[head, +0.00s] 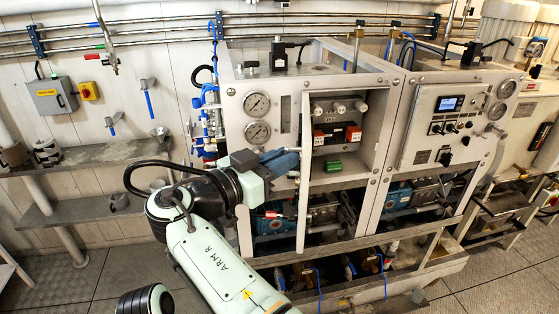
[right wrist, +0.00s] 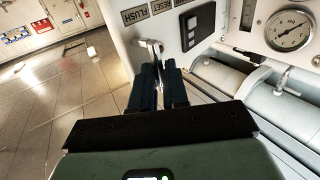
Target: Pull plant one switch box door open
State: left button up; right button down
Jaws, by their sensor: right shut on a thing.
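The plant one switch box (head: 342,95) is in the middle of the left cabinet in the head view. Its inside shows, with red and black blocks and a green part. Its door (head: 303,150) stands swung out, nearly edge-on, at the left of the opening. In the right wrist view the door front (right wrist: 172,25) carries labels and a dark switch panel. My right gripper (head: 288,160) reaches it from the left. In the right wrist view its dark fingers (right wrist: 158,75) are shut on the metal door handle (right wrist: 152,48). My left gripper is out of view.
Two round gauges (head: 257,118) sit left of the door. The right cabinet has a closed panel (head: 445,115) with a display. Pumps and blue hoses lie below on the frame (head: 400,262). Shelves (head: 85,155) stand along the left wall. Floor (head: 110,275) shows at the lower left.

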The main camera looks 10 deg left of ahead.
jog(key=shift+w+d+r, duration=0.2)
jog(key=shift+d+r, duration=0.05)
jog(key=c, duration=1.2)
grip_release()
jog(key=shift+w, duration=0.15)
jog(key=shift+w+f, duration=0.25)
jog(key=shift+s+a, duration=0.1)
jog(key=shift+s+a, duration=0.1)
jog(key=shift+a, duration=0.05)
jog(key=v, duration=1.3)
jog(key=shift+s, duration=0.15)
